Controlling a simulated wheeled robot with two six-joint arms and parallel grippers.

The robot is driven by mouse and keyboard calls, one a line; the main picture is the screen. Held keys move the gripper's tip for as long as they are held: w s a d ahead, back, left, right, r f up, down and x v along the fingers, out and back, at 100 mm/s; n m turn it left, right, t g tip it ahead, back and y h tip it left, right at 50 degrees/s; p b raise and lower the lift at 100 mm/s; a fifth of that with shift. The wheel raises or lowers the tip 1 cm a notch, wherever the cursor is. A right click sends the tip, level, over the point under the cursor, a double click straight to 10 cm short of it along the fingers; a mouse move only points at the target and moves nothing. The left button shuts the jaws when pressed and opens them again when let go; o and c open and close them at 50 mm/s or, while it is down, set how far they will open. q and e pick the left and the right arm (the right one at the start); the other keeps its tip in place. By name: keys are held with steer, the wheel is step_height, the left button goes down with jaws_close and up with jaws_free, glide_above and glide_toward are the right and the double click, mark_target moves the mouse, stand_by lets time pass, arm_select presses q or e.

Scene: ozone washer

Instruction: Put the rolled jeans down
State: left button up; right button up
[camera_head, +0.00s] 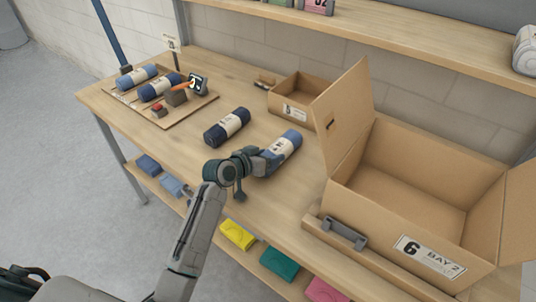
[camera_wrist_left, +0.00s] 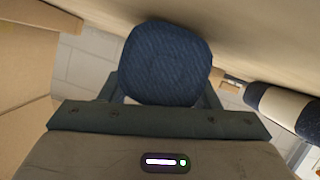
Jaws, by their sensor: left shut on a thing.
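My left gripper (camera_head: 270,157) is shut on a blue roll of jeans (camera_head: 285,147) with a pale paper band. The roll lies level, at or just above the tabletop; I cannot tell whether it touches. In the left wrist view the round end of the roll (camera_wrist_left: 165,62) sits between the fingers (camera_wrist_left: 160,98), close to the wooden surface. A darker navy roll (camera_head: 227,127) with a pale band lies on the table to the left, apart from the held one; it also shows in the left wrist view (camera_wrist_left: 285,108). My right gripper is not in view.
A large open carton (camera_head: 400,205) marked 6, Bay 2, stands right of the held roll. A smaller open box (camera_head: 302,95) is behind. A wooden board (camera_head: 195,104) at the left bears two more rolls and a small device. Coloured folded pieces lie on the lower shelf.

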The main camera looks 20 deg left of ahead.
arm_select(q)
steer(key=o, duration=1.2)
steer(key=shift+f, duration=0.1)
steer(key=shift+o, duration=0.2)
steer(key=shift+r, duration=0.2)
steer(key=b+v, duration=0.2)
steer(key=v, duration=0.8)
steer(key=shift+s+a, duration=0.15)
steer(key=shift+s, duration=0.1)
steer(key=shift+s+a+r, duration=0.2)
steer(key=shift+s+r, duration=0.1)
steer(key=shift+s, duration=0.3)
